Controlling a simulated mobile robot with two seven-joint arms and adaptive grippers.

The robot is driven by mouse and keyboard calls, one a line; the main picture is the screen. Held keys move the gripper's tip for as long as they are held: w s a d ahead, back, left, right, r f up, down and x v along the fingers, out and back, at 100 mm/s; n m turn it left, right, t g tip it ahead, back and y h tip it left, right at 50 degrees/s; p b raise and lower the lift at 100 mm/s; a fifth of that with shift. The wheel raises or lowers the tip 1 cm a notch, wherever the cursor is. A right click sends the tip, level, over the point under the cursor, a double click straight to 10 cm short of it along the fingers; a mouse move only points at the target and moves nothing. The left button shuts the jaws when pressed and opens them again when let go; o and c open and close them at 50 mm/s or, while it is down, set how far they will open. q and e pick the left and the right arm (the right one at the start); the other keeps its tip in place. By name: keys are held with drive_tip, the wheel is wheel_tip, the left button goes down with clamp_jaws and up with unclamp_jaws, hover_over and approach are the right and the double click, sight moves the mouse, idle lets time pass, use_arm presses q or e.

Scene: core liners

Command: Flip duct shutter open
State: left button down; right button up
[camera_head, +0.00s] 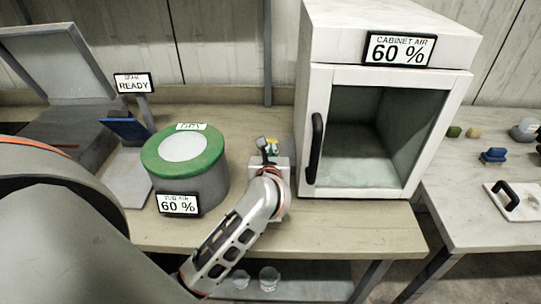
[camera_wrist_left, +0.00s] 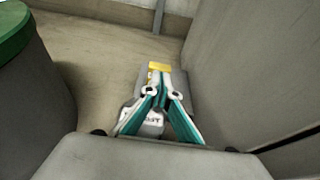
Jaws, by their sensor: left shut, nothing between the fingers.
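A small grey box (camera_wrist_left: 181,88) with a yellow tab (camera_wrist_left: 159,67) on it stands on the table between the green-lidded tub and the white cabinet. A pale label (camera_wrist_left: 150,117) is partly covered by my fingers; its lettering cannot be read surely. This looks like the duct shutter unit, but whether the shutter is open cannot be told. My left gripper (camera_wrist_left: 159,96) is shut and empty, its tips close to the yellow tab; contact cannot be told. In the head view my left gripper (camera_head: 268,152) hides most of the box. My right gripper is not in view.
The green-lidded tub (camera_head: 193,187) stands close on the left. The white cabinet (camera_head: 306,150) with a black handle (camera_head: 316,148) stands close on the right. A grey open-lidded case (camera_head: 70,135) is at the far left. The table's front strip (camera_head: 350,225) is clear.

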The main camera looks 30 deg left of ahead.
sight(272, 142)
use_arm(q)
drive_tip(key=shift+w+a+f, duration=0.25)
drive_tip(key=shift+w+a, duration=0.1)
drive_tip(key=shift+w, duration=0.25)
drive_tip(key=shift+w+a, duration=0.35)
drive_tip(key=shift+w, duration=0.2)
drive_tip(key=shift+w+a, duration=0.35)
drive_tip(key=shift+w, duration=0.2)
drive_tip(key=shift+s+d, duration=0.1)
